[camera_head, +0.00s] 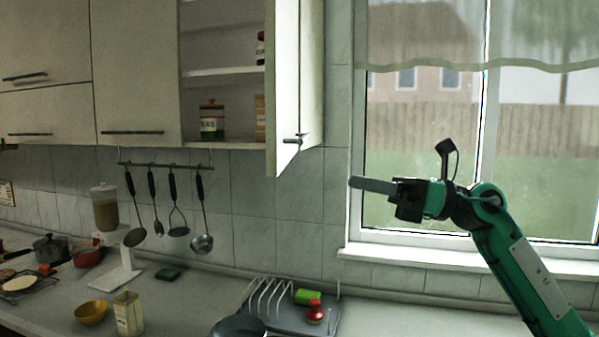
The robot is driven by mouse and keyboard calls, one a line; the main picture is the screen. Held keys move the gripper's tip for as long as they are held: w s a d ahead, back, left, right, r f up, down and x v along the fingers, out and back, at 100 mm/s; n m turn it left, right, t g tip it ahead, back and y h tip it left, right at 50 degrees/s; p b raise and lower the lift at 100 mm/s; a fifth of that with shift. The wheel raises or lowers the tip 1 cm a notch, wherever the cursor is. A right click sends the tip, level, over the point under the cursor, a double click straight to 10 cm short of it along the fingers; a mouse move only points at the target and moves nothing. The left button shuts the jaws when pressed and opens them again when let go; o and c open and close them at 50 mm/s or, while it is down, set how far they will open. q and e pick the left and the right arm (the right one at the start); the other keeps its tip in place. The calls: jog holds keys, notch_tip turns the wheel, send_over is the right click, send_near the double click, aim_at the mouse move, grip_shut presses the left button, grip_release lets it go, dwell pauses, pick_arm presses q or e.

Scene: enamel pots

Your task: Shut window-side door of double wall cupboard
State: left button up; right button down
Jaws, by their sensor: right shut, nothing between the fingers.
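The double wall cupboard (225,146) hangs on the tiled wall left of the window. Its window-side door (286,60) stands open, swung out toward me and seen nearly edge-on, with a dark handle (292,141) near its lower end. Behind it I see open shelves with jars. My right gripper (353,183) is shut and empty, pointing left in front of the window. It is to the right of the door and lower than its bottom edge, apart from it. My left gripper is not in view.
A closed cupboard door (136,65) is left of the open shelves. Utensils hang from a rail (165,165) below. A dish rack (290,320) and a pan (238,327) stand on the counter. The space between my right gripper and the door looks clear.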

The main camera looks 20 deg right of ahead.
notch_tip(320, 180, up, 2)
jog(key=s+d+n+h, duration=0.2)
jog(key=d, duration=0.1)
jog(key=p, duration=0.7)
send_near(280, 171)
jog(key=shift+h, duration=0.3)
jog(key=x, duration=0.5)
jog(key=shift+a+r, duration=0.4)
jog(key=shift+w+a+f, duration=0.15)
jog(key=shift+a, duration=0.3)
